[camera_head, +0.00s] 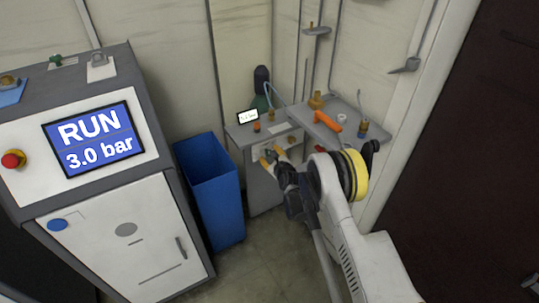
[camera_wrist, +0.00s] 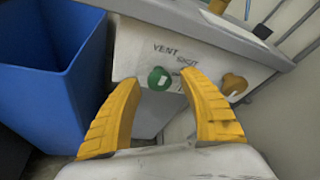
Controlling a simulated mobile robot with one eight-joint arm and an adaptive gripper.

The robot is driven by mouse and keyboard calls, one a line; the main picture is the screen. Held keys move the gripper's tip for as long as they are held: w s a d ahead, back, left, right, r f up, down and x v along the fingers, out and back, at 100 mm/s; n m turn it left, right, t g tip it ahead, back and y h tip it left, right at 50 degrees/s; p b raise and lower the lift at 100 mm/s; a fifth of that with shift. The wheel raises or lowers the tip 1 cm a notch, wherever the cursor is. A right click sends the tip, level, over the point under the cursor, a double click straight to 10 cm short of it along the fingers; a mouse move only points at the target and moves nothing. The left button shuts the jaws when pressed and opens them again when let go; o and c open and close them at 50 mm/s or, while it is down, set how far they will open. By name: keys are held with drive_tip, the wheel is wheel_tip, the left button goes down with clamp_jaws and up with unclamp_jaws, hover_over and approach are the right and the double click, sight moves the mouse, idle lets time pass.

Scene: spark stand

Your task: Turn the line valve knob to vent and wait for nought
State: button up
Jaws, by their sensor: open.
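A round green knob (camera_wrist: 156,76) with a pale mark sits on the white front panel (camera_wrist: 135,52) of a small stand in the wrist view. The printed words VENT and SHUT show above it. I cannot tell exactly which word the mark points to. My gripper (camera_wrist: 160,80) is open, its yellow fingers one on each side of the knob in the picture, with gaps visible. In the head view my gripper (camera_head: 270,155) is in front of the stand and hides the knob. A small display (camera_head: 248,116) stands on top; its text is too small to read. The large screen (camera_head: 93,139) reads RUN, 3.0 bar.
A brass-coloured knob (camera_wrist: 233,85) is right of the green one. A blue bin (camera_head: 212,190) stands close left of the stand. An orange-handled part (camera_head: 327,121) lies on the grey bench at right. A red button (camera_head: 13,159) is on the white cabinet.

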drive_tip(key=v, duration=0.7)
idle(0.3)
